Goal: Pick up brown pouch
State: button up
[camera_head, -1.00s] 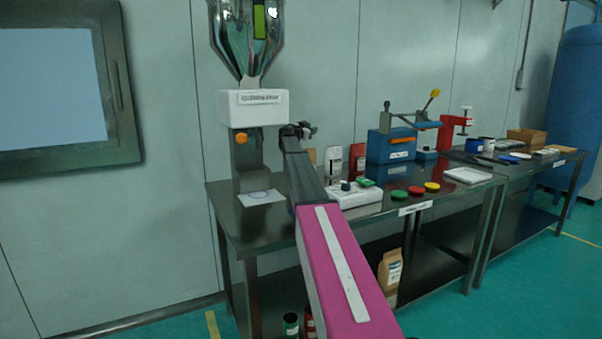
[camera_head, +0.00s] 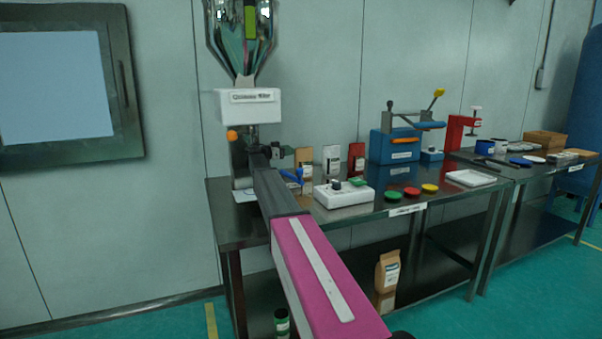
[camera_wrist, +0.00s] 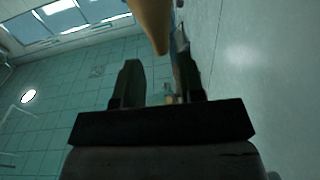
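A brown pouch (camera_head: 305,160) stands upright on the metal table beside the white and red pouches, partly hidden by my gripper. Another brown pouch (camera_head: 387,272) with a white label stands on the lower shelf. My gripper (camera_head: 290,165) is at the left part of the table, just in front of and left of the upper brown pouch in the head view. In the wrist view my gripper (camera_wrist: 160,82) has its two dark fingers apart with a gap between them. A tan thing (camera_wrist: 152,22) reaches down from the top edge there; I cannot tell what it is.
A white pouch (camera_head: 332,158) and a red pouch (camera_head: 356,158) stand right of the brown one. A white control box (camera_head: 345,197) lies in front of them. The filling machine (camera_head: 250,106) stands left; a blue press (camera_head: 396,146) and coloured lids (camera_head: 411,191) are right.

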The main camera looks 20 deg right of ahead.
aim_at(301, 149)
jog(key=shift+w+d+f, duration=0.1)
jog(key=shift+w+d, duration=0.1)
jog(key=shift+d, duration=1.5)
jog(key=shift+w+d+f, duration=0.1)
jog(key=shift+w+d, duration=0.05)
jog(key=shift+d, duration=1.5)
jog(key=shift+c, duration=0.3)
grip_shut()
